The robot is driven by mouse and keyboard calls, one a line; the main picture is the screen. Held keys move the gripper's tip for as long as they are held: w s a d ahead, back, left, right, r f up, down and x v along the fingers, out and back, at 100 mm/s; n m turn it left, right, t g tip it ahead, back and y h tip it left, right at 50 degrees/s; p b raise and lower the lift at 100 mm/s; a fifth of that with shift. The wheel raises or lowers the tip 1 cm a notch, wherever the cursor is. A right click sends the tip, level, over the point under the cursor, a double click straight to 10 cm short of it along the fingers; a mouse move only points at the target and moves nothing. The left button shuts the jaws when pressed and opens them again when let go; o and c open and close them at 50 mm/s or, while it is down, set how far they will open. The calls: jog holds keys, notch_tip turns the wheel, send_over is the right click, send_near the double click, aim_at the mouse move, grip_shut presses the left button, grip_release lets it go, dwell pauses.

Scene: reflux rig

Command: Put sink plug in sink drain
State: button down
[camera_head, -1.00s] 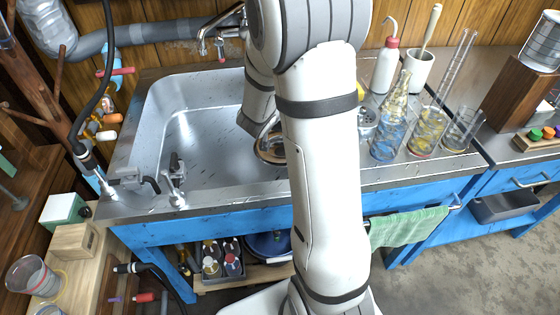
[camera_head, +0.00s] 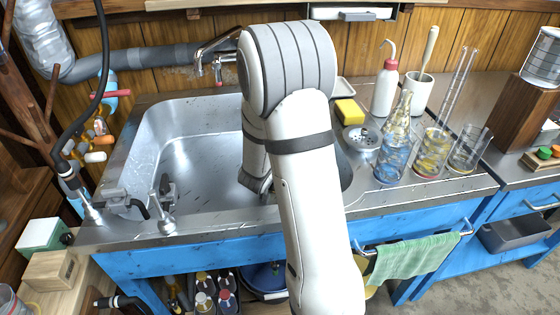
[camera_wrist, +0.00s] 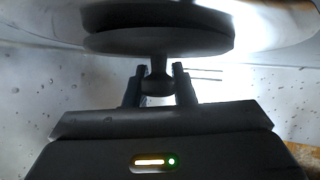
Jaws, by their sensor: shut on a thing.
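The sink plug (camera_wrist: 158,42) shows in the wrist view as a dark, broad disc on a short narrow stem. My gripper (camera_wrist: 160,80) is shut on the stem, with one dark finger on each side and the disc beyond the fingertips. The metal sink (camera_head: 185,150) is at the left of the bench in the head view. My arm reaches over its right part and hides the gripper and plug there. I cannot make out the sink drain in either view; it may be behind my arm or the plug. Droplet-specked pale metal surrounds the plug in the wrist view.
A faucet (camera_head: 215,55) stands at the sink's back edge. Right of my arm are a yellow sponge (camera_head: 349,111), a round metal strainer (camera_head: 361,138), and glassware including a flask (camera_head: 396,135). Metal valve fittings (camera_head: 166,200) stand on the sink's front left rim.

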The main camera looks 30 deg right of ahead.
jog(key=c, duration=1.2)
grip_release()
jog(key=p+v, duration=0.2)
jog(key=v, duration=0.4)
jog(key=shift+s+a+r+p, duration=0.15)
jog(key=shift+a+r+p, duration=0.05)
jog(key=shift+r+p, duration=0.1)
jog(key=shift+s+a, duration=0.3)
jog(key=shift+s, duration=0.05)
